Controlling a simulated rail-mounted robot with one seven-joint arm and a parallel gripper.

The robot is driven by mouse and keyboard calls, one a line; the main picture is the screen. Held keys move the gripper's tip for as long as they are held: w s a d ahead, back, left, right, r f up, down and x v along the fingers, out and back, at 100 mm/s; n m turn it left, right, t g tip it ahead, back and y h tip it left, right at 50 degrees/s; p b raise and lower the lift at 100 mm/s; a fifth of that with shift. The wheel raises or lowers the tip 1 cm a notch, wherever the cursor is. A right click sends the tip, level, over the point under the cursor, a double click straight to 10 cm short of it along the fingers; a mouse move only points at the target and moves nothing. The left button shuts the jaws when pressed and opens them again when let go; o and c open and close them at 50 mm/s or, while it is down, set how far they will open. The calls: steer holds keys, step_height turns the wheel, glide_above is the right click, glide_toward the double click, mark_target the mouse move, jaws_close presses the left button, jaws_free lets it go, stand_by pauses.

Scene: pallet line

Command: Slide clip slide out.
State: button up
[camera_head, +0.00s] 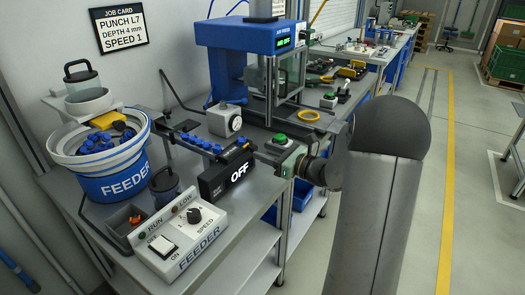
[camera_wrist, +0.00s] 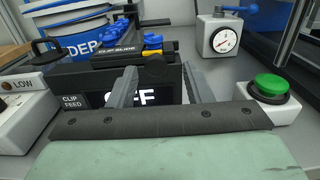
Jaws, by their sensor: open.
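The clip slide (camera_wrist: 116,51) is a dark bar with its name in pale letters, seen beyond my fingers in the wrist view. Blue and yellow pieces sit at its top. A dark round knob (camera_wrist: 154,68) at its right end appears between my fingertips; I cannot tell whether they touch it. In the head view the slide's end (camera_head: 241,146) is above the black box reading OFF (camera_head: 238,175). My gripper (camera_wrist: 160,76) is open, its two grey fingers apart.
A green button (camera_wrist: 270,86) stands close on the right, and a dial gauge (camera_wrist: 221,40) behind it. The feeder bowl (camera_head: 108,180) and feeder control box (camera_head: 180,238) are at the left. The blue press (camera_head: 240,38) stands behind. The aisle floor is clear.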

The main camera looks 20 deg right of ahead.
steer(key=v, duration=1.5)
steer(key=shift+s, duration=0.25)
steer(key=shift+d, duration=0.1)
steer(key=s+a+r+n+g+p, duration=0.15)
steer(key=s+a+n+g, duration=0.4)
steer(key=a, duration=0.55)
steer(key=s+a+n+g+p, duration=0.2)
steer(key=a+n+g+p, duration=0.1)
steer(key=a+n+g, duration=0.65)
steer(key=s+a+r+n+h+p, duration=0.1)
steer(key=s+a+n+h+p, duration=0.3)
steer(key=s+n+h, duration=0.5)
steer(key=s+n, duration=0.2)
steer(key=n, duration=0.3)
steer(key=shift+s+n+h+p, duration=0.15)
steer(key=shift+n+h+p, duration=0.15)
steer(key=shift+n+p, duration=0.1)
